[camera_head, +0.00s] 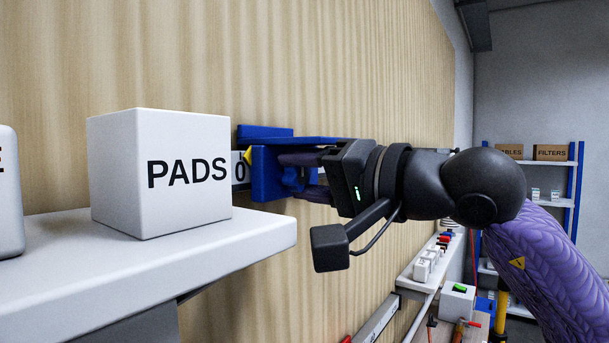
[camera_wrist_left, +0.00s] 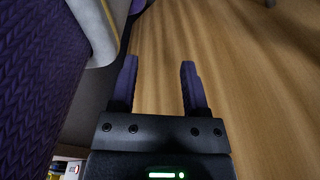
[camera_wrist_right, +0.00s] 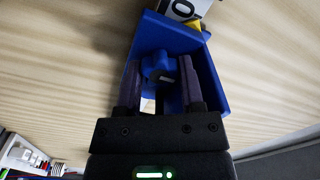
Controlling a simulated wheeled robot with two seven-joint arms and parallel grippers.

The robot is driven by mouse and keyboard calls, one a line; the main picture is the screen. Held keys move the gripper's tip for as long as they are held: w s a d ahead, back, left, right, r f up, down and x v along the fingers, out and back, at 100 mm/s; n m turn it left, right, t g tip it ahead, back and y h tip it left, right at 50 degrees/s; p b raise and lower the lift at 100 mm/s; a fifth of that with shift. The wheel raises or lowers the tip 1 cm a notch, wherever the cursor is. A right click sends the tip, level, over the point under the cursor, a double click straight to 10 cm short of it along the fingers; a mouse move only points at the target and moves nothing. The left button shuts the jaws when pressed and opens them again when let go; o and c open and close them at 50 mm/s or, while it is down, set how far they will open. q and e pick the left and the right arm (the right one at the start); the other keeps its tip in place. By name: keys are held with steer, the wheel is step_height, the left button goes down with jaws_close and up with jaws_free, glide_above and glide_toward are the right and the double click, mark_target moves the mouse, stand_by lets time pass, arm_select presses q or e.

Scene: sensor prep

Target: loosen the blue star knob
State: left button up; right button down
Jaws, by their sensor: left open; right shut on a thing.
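The blue star knob (camera_wrist_right: 158,66) sits inside a blue bracket (camera_wrist_right: 207,78) on the wood-panelled wall. In the head view the knob (camera_head: 292,178) is mostly hidden by the bracket (camera_head: 268,174) and my fingers. My right gripper (camera_head: 308,175) reaches in from the right and is shut on the knob; in the right wrist view its fingers (camera_wrist_right: 160,82) lie on both sides of it. My left gripper (camera_wrist_left: 160,78) is open and empty in its wrist view, with wood behind it. It is not in the head view.
A white box marked PADS (camera_head: 160,172) stands on a white shelf (camera_head: 130,255) left of the bracket. A scale plate with a yellow pointer (camera_head: 245,158) is beside the bracket. A narrow ledge (camera_head: 430,262) with small items runs along the wall at lower right. Blue shelving (camera_head: 576,190) stands farther back.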

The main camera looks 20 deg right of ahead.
steer(key=shift+f, duration=0.1)
stand_by(0.3)
steer(key=shift+c, duration=1.6)
jaws_free()
steer(key=shift+o, duration=0.4)
